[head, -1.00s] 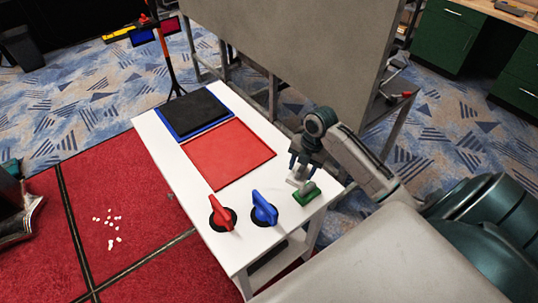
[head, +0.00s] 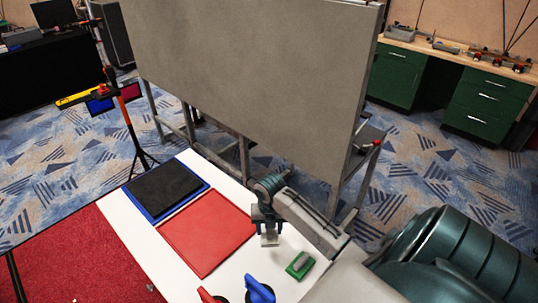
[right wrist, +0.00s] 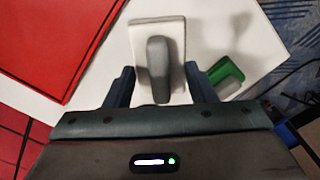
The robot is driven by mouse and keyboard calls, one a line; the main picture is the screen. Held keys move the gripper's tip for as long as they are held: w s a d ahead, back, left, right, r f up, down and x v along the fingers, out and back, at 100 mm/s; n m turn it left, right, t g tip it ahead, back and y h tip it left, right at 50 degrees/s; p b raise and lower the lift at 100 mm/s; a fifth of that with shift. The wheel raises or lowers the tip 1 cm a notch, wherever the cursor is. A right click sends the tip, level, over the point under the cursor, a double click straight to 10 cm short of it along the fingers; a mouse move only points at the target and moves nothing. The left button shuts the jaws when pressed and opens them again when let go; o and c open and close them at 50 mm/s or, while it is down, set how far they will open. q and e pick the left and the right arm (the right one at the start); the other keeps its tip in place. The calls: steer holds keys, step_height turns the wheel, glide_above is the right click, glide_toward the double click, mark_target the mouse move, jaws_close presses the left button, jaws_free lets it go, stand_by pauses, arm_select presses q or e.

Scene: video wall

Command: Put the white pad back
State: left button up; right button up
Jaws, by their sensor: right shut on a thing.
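The white pad (head: 270,240) is a small pale block with a grey grip on top. My right gripper (head: 267,227) is shut on it and holds it at the right part of the white table (head: 130,222). In the right wrist view the white pad (right wrist: 142,28) and its grey grip lie between the two dark fingers. I cannot tell whether its underside touches the table. A green pad (head: 300,265) with a pale top lies to its lower right, apart from it. My left gripper is not in view.
A red panel (head: 205,232) and a black panel on a blue base (head: 163,188) lie on the table. A red handle (head: 207,296) and a blue handle (head: 259,290) stand at the near edge. A large grey board (head: 250,70) rises behind the table.

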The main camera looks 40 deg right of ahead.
mark_target(270, 239)
step_height(270, 239, down, 2)
steer(key=shift+s, duration=0.15)
step_height(270, 239, down, 4)
steer(key=shift+f+p, duration=0.15)
steer(key=shift+p, duration=0.7)
steer(key=shift+f, duration=0.15)
steer(key=shift+f, duration=0.2)
steer(key=o, duration=0.9)
steer(key=shift+r, duration=0.15)
